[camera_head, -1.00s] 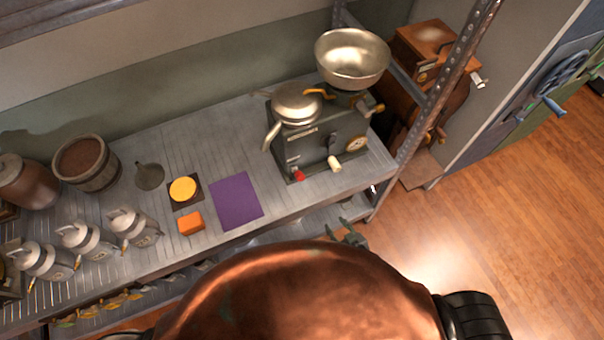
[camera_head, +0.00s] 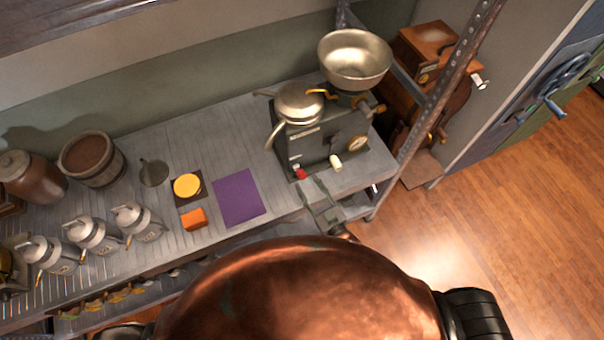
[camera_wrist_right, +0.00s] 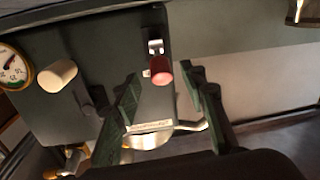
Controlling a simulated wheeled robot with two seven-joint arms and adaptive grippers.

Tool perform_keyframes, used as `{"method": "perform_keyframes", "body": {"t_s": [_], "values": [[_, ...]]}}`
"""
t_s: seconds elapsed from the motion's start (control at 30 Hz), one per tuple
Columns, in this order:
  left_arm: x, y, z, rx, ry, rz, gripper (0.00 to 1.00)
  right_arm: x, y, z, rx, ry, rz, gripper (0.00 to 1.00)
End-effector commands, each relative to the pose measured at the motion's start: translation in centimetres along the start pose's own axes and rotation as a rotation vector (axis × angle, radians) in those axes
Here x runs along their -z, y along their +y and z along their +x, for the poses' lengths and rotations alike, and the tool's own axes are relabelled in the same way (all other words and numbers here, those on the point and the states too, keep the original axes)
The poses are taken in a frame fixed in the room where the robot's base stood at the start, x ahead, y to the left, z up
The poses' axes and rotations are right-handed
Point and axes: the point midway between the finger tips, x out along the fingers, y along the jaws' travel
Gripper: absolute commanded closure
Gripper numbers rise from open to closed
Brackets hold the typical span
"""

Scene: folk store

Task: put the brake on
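A dark green machine (camera_head: 322,142) stands at the right end of the grey slatted table, with a metal bowl and a spouted metal cover on top. Its front has a small lever with a red knob (camera_head: 300,174), a cream-handled crank (camera_head: 336,162) and a round dial (camera_head: 357,143). My right gripper (camera_head: 313,184) is open and empty in front of the machine, close to the red knob. In the right wrist view the red knob (camera_wrist_right: 161,72) lies between the lines of the two spread fingers (camera_wrist_right: 166,85); contact cannot be told. My left gripper is not in view.
A purple mat (camera_head: 238,198), an orange block (camera_head: 194,219), a yellow disc on a dark square (camera_head: 187,186) and a funnel (camera_head: 153,172) lie left of the machine. Several metal cans (camera_head: 137,222) stand farther left. A metal shelf post (camera_head: 440,95) rises on the right.

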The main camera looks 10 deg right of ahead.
Motion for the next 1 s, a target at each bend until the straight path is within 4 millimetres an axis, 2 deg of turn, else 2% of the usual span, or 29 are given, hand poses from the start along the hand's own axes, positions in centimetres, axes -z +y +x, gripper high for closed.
{"method": "perform_keyframes", "body": {"t_s": [0.2,0.4,0.7,1.0], "values": [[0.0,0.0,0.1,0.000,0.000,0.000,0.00,0.0,-0.1,3.5,0.000,0.001,0.003,0.61],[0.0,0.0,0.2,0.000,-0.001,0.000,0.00,-0.1,-0.1,5.2,0.002,-0.002,0.001,0.61],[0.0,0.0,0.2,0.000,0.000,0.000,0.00,-0.1,0.0,5.4,0.001,-0.002,0.002,0.61],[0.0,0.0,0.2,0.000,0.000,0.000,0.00,-0.1,0.0,5.3,0.001,-0.002,0.001,0.82]]}}
